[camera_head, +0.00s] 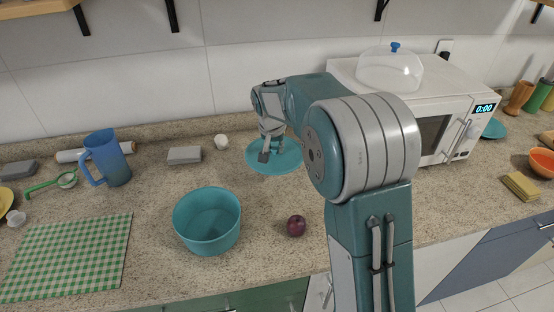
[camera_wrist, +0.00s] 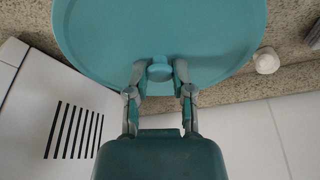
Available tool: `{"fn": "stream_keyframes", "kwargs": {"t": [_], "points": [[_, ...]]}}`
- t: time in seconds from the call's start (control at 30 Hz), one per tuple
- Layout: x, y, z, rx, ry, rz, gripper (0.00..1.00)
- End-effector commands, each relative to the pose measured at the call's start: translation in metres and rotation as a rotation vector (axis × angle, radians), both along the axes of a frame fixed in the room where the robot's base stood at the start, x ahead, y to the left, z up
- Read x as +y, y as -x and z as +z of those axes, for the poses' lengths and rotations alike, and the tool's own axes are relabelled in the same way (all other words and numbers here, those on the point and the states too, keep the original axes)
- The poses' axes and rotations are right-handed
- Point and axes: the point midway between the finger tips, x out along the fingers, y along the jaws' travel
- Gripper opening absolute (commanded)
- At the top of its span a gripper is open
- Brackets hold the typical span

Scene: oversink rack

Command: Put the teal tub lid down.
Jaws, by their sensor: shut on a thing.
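The teal tub lid (camera_head: 288,160) is a flat round disc with a small knob, near the back of the counter and left of the microwave. My gripper (camera_head: 268,146) is over it. In the wrist view the gripper (camera_wrist: 160,75) has one finger on each side of the lid's knob (camera_wrist: 159,69), and the lid (camera_wrist: 160,30) fills the top of the picture. I cannot tell whether the lid touches the counter. The teal tub (camera_head: 207,220) stands open and empty at the front, left of the arm.
A white microwave (camera_head: 350,72) with a clear dome (camera_head: 390,70) on top is right of the lid. A grey block (camera_head: 184,155) and a small white item (camera_head: 221,141) lie left of it. A plum-coloured fruit (camera_head: 296,226) is beside the tub. A blue pitcher (camera_head: 107,158) stands at left.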

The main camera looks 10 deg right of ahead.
Motion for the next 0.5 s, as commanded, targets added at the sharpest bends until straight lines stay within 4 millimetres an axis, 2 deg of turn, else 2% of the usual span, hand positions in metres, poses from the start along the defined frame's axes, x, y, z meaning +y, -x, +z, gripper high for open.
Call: {"fn": "stream_keyframes", "kwargs": {"t": [0.03,0.23,0.5], "points": [[-0.005,-0.010,-0.007,0.002,0.000,-0.002,0.07],[-0.013,-0.035,-0.042,0.003,-0.001,-0.001,0.07],[-0.018,-0.051,-0.061,0.000,0.001,0.000,0.07]]}}
